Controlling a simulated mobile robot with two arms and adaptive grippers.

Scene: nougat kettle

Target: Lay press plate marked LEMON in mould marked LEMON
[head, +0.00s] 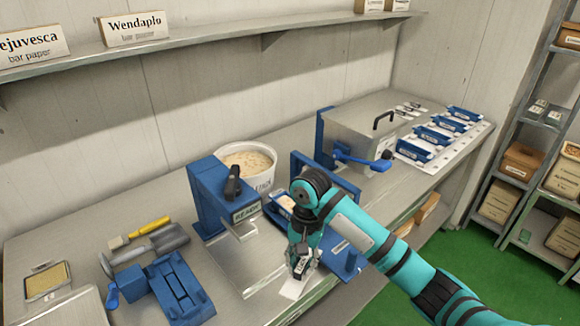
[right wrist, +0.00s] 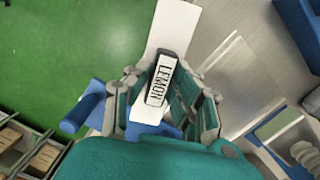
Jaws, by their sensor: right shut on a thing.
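My right gripper (head: 301,262) is shut on the dark grip of a white press plate (head: 293,289) and holds it over the front of the steel bench. In the right wrist view the gripper (right wrist: 168,92) holds the plate (right wrist: 174,28) by a block with a white label reading LEMON (right wrist: 163,78). A blue mould (head: 283,203) with pale filling stands behind my right arm, partly hidden; its marking cannot be read. Several blue moulds (head: 432,135) stand at the back right, their labels too small to read. My left gripper is out of view.
A blue press (head: 212,195) with a black handle stands left of my gripper. A white kettle (head: 247,165) of nougat is behind it. A blue frame (head: 350,262) is close to my right arm. A scoop (head: 165,240) and blue fixture (head: 180,290) lie left.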

